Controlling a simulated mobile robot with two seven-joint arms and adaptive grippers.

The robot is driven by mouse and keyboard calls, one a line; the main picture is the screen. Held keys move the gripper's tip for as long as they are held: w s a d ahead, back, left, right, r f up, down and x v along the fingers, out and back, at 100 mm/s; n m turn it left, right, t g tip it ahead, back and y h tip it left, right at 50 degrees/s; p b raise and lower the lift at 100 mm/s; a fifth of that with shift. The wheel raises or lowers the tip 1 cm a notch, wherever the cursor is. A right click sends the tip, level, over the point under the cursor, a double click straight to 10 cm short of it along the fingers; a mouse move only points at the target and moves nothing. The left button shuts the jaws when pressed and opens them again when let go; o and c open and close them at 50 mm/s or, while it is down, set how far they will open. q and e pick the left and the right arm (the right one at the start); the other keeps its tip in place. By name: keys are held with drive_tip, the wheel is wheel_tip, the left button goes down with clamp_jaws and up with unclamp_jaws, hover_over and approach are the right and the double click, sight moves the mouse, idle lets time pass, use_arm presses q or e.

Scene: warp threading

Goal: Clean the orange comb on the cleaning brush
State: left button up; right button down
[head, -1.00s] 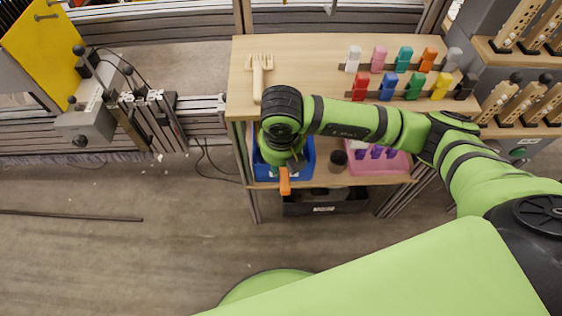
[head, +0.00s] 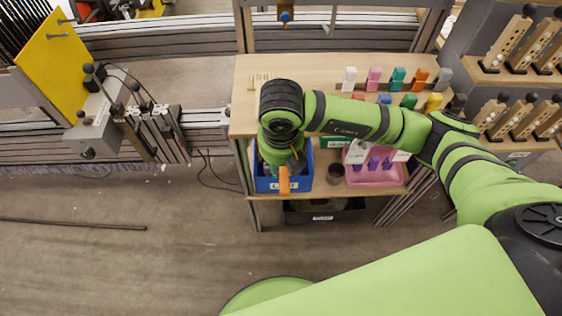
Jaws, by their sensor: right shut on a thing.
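My right gripper (head: 285,161) points down over the blue bin (head: 264,184) on the lower shelf and is shut on the orange comb (head: 284,180). The comb hangs from it, upright, in front of the bin's labelled front in the picture; I cannot tell whether they touch. A dark round object (head: 335,173), possibly the cleaning brush, stands right of the bin, apart from the comb. A pale wooden fork-like tool (head: 260,80) lies on the upper shelf, partly hidden behind my right arm. My left gripper is not in view.
A pink tray (head: 373,182) with purple pieces sits at right on the lower shelf. Several coloured clips stand on the wooden upper shelf (head: 305,66), some hidden by my arm. A dark box (head: 322,215) is underneath. The floor in front is clear.

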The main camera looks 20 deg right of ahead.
drive_tip(key=s+a+p, duration=0.1)
drive_tip(key=s+a, duration=0.1)
drive_tip(key=s, duration=0.7)
drive_tip(key=shift+s+a, duration=0.25)
drive_tip(key=shift+a, duration=0.15)
idle(0.5)
